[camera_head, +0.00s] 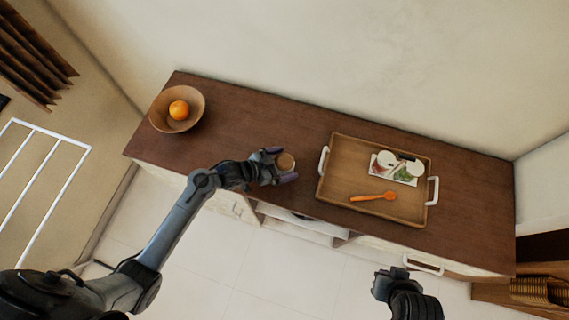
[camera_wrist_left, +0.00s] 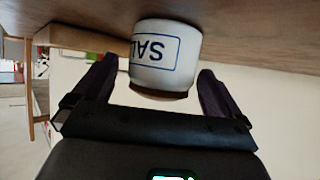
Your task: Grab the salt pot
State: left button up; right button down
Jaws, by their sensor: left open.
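The salt pot (camera_head: 286,162) stands on the dark brown counter near its front edge, with a brown lid facing up in the head view. In the left wrist view the salt pot (camera_wrist_left: 166,55) is white with blue lettering in a blue frame, and it appears upside down. My left gripper (camera_head: 283,165) is open, with one finger on each side of the pot. In the left wrist view a gap shows between the left gripper's fingers (camera_wrist_left: 154,80) and the pot. My right gripper (camera_head: 383,283) is low in the head view, in front of the counter and away from the pot; its fingers are unclear.
A wooden bowl (camera_head: 158,112) with an orange (camera_head: 179,110) stands at the far left. The counter (camera_head: 240,125) between bowl and tray is mostly clear.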

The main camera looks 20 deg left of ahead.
pick_arm(q)
jog(key=shift+x, duration=1.3)
jog(key=shift+r, duration=0.1)
jog(key=c, duration=1.2)
